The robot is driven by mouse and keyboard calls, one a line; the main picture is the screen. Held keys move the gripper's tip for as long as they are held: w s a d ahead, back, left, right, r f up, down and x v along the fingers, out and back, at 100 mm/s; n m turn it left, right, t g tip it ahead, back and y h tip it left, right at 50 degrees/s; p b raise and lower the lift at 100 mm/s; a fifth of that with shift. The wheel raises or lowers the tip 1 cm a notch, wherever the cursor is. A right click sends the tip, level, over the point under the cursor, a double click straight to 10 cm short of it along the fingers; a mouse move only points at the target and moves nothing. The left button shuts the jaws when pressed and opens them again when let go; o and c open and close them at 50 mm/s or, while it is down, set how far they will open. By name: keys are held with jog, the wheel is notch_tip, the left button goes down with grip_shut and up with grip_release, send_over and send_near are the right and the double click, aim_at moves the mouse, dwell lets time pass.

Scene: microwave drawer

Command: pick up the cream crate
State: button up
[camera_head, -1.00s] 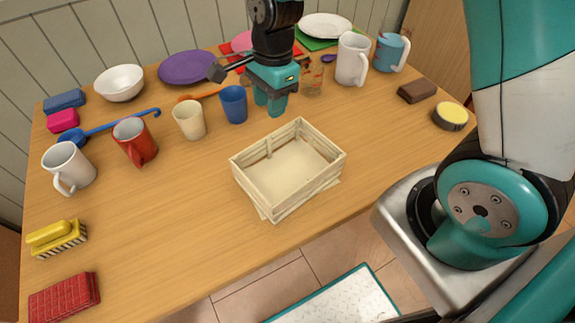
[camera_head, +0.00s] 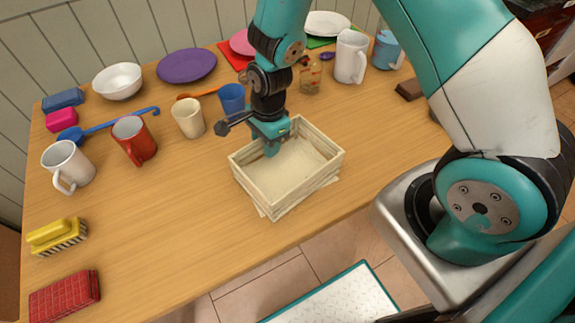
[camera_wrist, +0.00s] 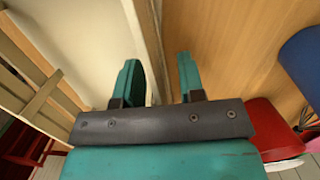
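The cream crate (camera_head: 262,186) is an open slatted box standing upright near the front middle of the wooden table. My gripper (camera_head: 269,149) is down at the crate's far wall. In the wrist view my gripper (camera_wrist: 160,64) is open, with its two teal fingers on either side of the crate wall (camera_wrist: 153,50). The left finger is on the inner side and the right finger is over the table outside. A gap shows between the right finger and the wall. In the head view part of the far rim is hidden by my gripper.
A blue cup (camera_head: 232,98) stands just behind the crate, with a cream cup (camera_head: 188,118) and a red mug (camera_head: 134,140) to the left. A glass (camera_head: 311,77) and a white mug (camera_head: 350,57) stand behind right. The table left of the crate is clear.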

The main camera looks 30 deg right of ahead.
grip_shut()
jog(key=shift+r, duration=0.1)
